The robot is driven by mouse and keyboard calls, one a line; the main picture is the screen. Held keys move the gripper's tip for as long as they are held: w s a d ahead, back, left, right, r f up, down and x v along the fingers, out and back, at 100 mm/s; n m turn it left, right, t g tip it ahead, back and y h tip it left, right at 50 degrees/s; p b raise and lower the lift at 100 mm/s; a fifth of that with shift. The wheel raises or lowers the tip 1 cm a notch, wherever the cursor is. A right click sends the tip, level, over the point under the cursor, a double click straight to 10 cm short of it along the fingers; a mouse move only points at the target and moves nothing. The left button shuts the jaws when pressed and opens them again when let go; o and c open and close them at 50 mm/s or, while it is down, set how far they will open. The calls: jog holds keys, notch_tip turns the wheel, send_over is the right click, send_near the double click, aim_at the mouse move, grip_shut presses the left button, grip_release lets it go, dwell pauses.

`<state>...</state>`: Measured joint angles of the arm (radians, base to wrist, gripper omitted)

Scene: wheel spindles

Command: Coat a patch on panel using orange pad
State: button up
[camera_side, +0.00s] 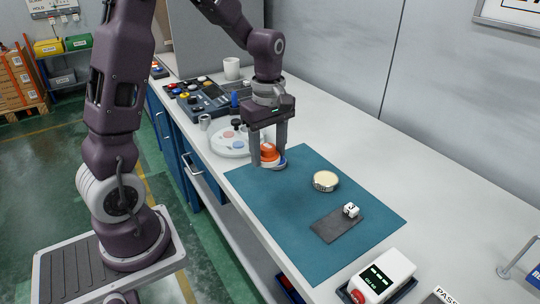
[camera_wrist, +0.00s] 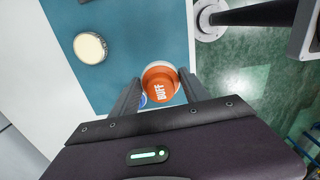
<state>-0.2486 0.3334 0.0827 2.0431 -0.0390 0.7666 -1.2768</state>
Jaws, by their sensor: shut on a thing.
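The orange pad (camera_side: 269,154) is a short round piece with a whitish rim below it, at the far left corner of the teal mat (camera_side: 290,232). In the wrist view the pad (camera_wrist: 159,78) carries the word BUFF. My gripper (camera_side: 268,150) points down with its fingers on both sides of the pad, shut on it. In the wrist view the fingers (camera_wrist: 160,96) flank it. I cannot tell whether the pad touches the mat. A dark grey flat plate (camera_side: 332,228), perhaps the panel, lies on the mat's near right part. A small white cube (camera_side: 351,210) sits on it.
A round tin with a cream top (camera_side: 325,180) stands on the mat, also in the wrist view (camera_wrist: 90,48). A white round tray (camera_side: 226,143) with small discs lies behind my gripper. A white device with a display (camera_side: 385,275) stands near right.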

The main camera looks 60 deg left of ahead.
jog(key=w+d, duration=0.2)
jog(key=w, duration=0.5)
send_over(327, 179)
jog(key=f, duration=0.1)
jog(key=shift+f, duration=3.05)
jog(key=shift+f, duration=0.55)
notch_tip(327, 179, up, 7)
